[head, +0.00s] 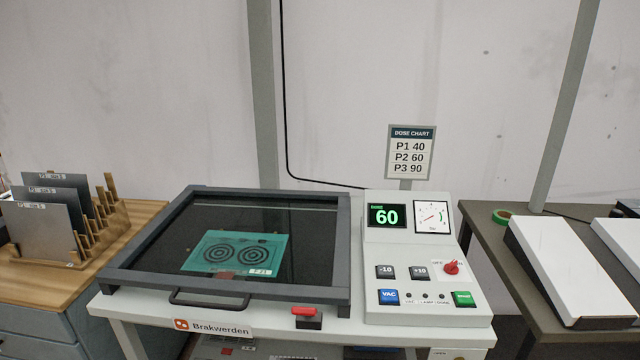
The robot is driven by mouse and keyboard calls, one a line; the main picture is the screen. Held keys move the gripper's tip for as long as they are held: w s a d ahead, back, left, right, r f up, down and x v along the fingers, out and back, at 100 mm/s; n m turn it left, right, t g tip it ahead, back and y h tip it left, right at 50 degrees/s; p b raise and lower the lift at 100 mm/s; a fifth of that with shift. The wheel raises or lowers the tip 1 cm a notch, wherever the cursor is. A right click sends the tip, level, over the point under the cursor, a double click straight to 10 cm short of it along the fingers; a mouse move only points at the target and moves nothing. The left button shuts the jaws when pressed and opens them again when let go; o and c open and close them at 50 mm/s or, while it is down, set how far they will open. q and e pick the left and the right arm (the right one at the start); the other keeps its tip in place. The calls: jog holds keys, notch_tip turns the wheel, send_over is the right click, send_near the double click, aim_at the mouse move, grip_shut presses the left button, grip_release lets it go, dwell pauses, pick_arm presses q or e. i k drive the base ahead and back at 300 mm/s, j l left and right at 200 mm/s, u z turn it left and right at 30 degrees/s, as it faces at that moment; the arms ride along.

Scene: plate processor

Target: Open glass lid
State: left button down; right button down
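The glass lid (285,220) lies shut and flat over the bed of the plate processor, in a thick dark frame. A black bar handle (215,299) sticks out from the front edge of the lid, left of centre. A green sheet (235,253) with two ring patterns and a small label shows through the glass. A red latch-like part (304,312) on a black block sits at the front, right of the handle. Neither of my grippers is in the head view.
Right of the lid stands a control panel (420,255) with a green "60" display, a dial, buttons and a red knob. A wooden rack (98,225) with grey plates stands on the left bench. White slanted boxes (568,270) lie on the right table.

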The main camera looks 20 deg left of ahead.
aim_at(114, 273)
jog(key=u, duration=1.6)
